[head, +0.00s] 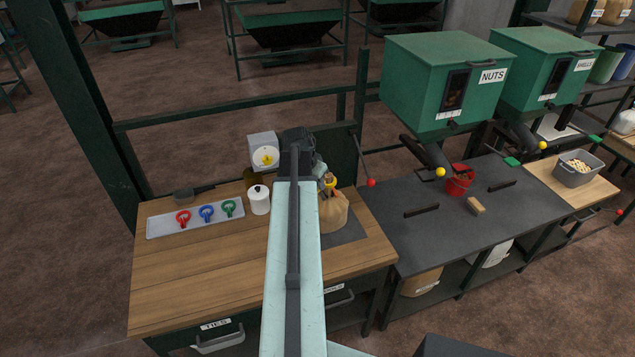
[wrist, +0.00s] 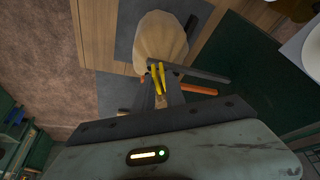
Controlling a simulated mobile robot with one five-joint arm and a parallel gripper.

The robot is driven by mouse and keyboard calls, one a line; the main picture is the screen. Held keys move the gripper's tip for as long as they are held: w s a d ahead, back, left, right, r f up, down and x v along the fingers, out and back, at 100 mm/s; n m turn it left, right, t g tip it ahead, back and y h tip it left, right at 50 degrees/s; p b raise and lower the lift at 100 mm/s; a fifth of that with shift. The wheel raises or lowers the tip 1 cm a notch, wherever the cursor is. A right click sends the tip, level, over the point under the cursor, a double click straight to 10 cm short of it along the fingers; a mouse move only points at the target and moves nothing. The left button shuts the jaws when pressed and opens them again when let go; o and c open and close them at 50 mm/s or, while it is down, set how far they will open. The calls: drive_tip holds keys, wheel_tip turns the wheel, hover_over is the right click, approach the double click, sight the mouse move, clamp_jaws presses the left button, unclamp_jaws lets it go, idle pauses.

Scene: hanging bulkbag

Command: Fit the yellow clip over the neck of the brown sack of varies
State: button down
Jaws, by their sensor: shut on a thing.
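The brown sack (head: 333,214) stands on a dark mat at the right of the wooden bench, partly hidden by my arm. It also fills the top middle of the wrist view (wrist: 160,42). My gripper (head: 328,179) is at the sack's top and is shut on the yellow clip (head: 330,183). In the wrist view, the yellow clip (wrist: 157,78) shows as two thin yellow prongs between my fingertips, right at the sack's gathered end. I cannot tell whether the prongs are around the neck or only beside it.
A grey tray (head: 196,219) with red, blue and green clips lies at the bench's left. A white spool (head: 259,199) and a dial scale (head: 264,152) stand left of my arm. A rail (head: 240,107) runs behind. A red bucket (head: 459,180) stands on the dark right table.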

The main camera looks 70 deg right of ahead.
drive_tip(key=shift+f+b, duration=0.9)
drive_tip(key=shift+f, duration=0.2)
drive_tip(key=c, duration=1.3)
unclamp_jaws()
drive_tip(key=o, duration=0.6)
drive_tip(key=shift+c, duration=0.2)
wheel_tip(320, 180, up, 10)
drive_tip(key=p, duration=1)
drive_tip(key=shift+s+r, duration=0.1)
drive_tip(key=shift+r, duration=0.05)
